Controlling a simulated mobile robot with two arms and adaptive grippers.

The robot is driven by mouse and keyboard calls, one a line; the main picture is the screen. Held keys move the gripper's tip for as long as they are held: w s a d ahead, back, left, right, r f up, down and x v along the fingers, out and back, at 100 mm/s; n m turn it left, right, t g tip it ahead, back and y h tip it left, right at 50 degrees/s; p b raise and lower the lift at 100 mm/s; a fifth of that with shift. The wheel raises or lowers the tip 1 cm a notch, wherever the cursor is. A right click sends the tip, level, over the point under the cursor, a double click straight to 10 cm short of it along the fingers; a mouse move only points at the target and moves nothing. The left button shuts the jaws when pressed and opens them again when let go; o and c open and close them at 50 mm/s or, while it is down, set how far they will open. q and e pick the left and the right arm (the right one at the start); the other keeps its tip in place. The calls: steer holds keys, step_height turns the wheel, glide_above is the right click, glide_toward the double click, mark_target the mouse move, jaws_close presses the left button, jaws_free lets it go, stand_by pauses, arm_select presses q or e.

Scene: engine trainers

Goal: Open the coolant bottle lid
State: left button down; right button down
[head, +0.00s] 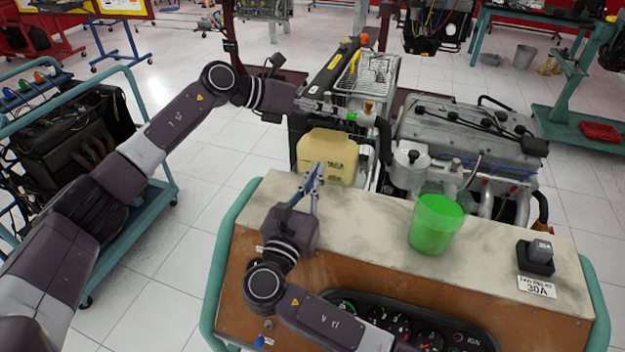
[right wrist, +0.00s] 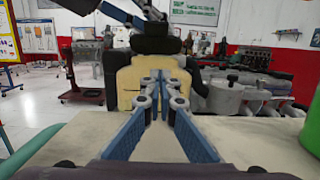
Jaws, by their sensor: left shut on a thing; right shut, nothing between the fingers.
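The coolant bottle (head: 328,157) is a pale yellow tank behind the bench top, upright, and it also shows in the right wrist view (right wrist: 126,88). My left gripper (head: 338,113) is over its top, coming in from the left. In the right wrist view, the left gripper's fingers (right wrist: 145,14) are at the dark lid (right wrist: 156,42) above the bottle, shut on it. I cannot tell whether the lid is still seated. My right gripper (head: 318,166) is shut and empty, its blue fingers pointing at the bottle's front; in the right wrist view its tips (right wrist: 161,80) overlap the bottle.
A green cup (head: 436,224) stands on the bench top (head: 370,220), right of my right gripper. A black switch box (head: 536,258) sits at the right end. The engine (head: 465,135) lies behind the bench, right of the bottle. The bench top between gripper and cup is clear.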

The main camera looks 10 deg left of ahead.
mark_target(324, 154)
arm_select(q)
steer(key=shift+r, duration=0.1)
arm_select(e)
steer(key=x, duration=0.5)
steer(key=shift+w+r, duration=0.25)
steer(key=shift+r, duration=0.1)
steer(key=shift+w+d+r, duration=0.25)
steer(key=shift+w+r, duration=0.7)
steer(key=shift+r, duration=0.3)
